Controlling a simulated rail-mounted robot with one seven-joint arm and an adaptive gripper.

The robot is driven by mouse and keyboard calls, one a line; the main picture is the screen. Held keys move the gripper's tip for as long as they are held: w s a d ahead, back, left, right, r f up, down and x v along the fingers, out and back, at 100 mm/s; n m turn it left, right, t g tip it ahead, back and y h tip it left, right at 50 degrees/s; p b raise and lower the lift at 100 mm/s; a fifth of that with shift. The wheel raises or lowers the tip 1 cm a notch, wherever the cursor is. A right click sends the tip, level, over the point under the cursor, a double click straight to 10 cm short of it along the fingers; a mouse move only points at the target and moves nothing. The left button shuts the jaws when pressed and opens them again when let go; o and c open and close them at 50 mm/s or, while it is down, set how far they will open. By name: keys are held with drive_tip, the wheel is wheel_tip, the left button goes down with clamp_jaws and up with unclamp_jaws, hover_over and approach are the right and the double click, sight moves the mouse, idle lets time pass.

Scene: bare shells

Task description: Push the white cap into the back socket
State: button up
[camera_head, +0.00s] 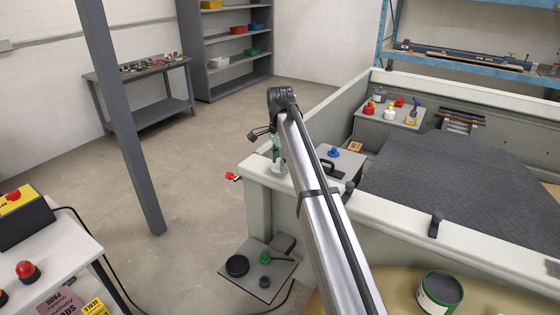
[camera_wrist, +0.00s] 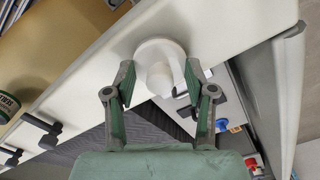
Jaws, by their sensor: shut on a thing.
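The white cap (camera_wrist: 158,78) shows in the wrist view as a round disc with a thick stub, between my green-grey fingers. My gripper (camera_wrist: 160,80) is shut on it. It is over the pale rim (camera_wrist: 90,75) of the shell, near a corner; I cannot tell whether the cap touches the rim. In the head view my gripper (camera_head: 278,152) is at the near left corner of the shell rim (camera_head: 395,217), and the cap is not clearly seen there. I cannot make out the back socket in either view; the cap and fingers hide the surface under them.
Black pegs (camera_head: 437,222) stand along the near rim. A blue knob (camera_head: 334,152) and a black handle are just inside the shell. Red, white and yellow pieces stand on an inner shelf (camera_head: 376,122). A red fitting (camera_head: 232,177) sticks out left of the corner. Open floor lies left.

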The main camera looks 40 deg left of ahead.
idle(0.3)
drive_tip(key=o, duration=1.3)
drive_tip(key=shift+r, duration=0.1)
drive_tip(key=shift+r+p, duration=1.6)
drive_tip(key=shift+r, duration=1.85)
clamp_jaws()
drive_tip(key=shift+f, duration=0.3)
